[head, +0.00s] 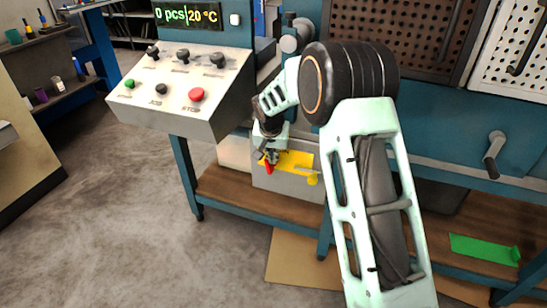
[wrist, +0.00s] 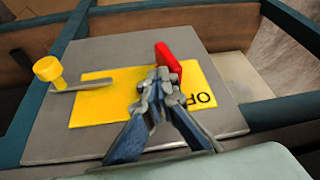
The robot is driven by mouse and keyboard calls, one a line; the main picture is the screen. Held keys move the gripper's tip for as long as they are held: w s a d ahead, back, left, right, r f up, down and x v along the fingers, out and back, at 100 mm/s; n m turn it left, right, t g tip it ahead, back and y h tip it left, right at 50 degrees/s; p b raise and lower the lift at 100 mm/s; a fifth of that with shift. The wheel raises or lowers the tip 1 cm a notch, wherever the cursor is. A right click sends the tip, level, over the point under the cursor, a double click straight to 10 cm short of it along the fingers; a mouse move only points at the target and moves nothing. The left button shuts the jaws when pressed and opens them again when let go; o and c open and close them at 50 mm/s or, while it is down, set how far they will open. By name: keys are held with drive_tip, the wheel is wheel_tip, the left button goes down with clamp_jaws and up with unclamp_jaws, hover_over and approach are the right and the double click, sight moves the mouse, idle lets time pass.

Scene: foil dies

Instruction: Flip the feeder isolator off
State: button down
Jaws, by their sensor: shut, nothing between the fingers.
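The feeder isolator is a grey box (wrist: 70,130) with a yellow plate (wrist: 105,105) on its face; it also shows low under the bench in the head view (head: 262,180). A red handle (wrist: 166,55) stands out from the plate, small in the head view (head: 268,168). Black letters, partly covered, read "OF" at the plate's right end. My gripper (wrist: 162,84) is shut and empty, its fingertips close beside the red handle, covering its lower part. I cannot tell whether they touch. In the head view my gripper (head: 271,156) is at the plate's left end.
A yellow knob (wrist: 47,69) on a metal bar (wrist: 82,84) projects at the box's left in the wrist view. The control panel (head: 185,75) with buttons and switches stands above left. A wooden shelf (head: 228,190) runs below. Open floor lies left.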

drive_tip(key=shift+w+a+r+g+h+p, duration=0.15)
drive_tip(key=shift+a+g+h+p, duration=0.25)
drive_tip(key=shift+h, duration=0.3)
drive_tip(key=shift+w+a+p, duration=0.25)
drive_tip(key=shift+a+p, duration=0.15)
drive_tip(key=shift+a, duration=0.45)
drive_tip(key=shift+w+a+f, duration=0.25)
drive_tip(key=shift+a+f, duration=0.2)
drive_tip(key=shift+a, duration=0.25)
drive_tip(key=shift+w+a+f, duration=0.25)
drive_tip(key=shift+a+f, duration=0.2)
drive_tip(key=shift+a, duration=0.2)
drive_tip(key=shift+s+a+f, duration=0.1)
drive_tip(key=shift+a+f, duration=0.05)
drive_tip(key=shift+f, duration=0.1)
drive_tip(key=v, duration=1.2)
drive_tip(key=shift+r, duration=0.25)
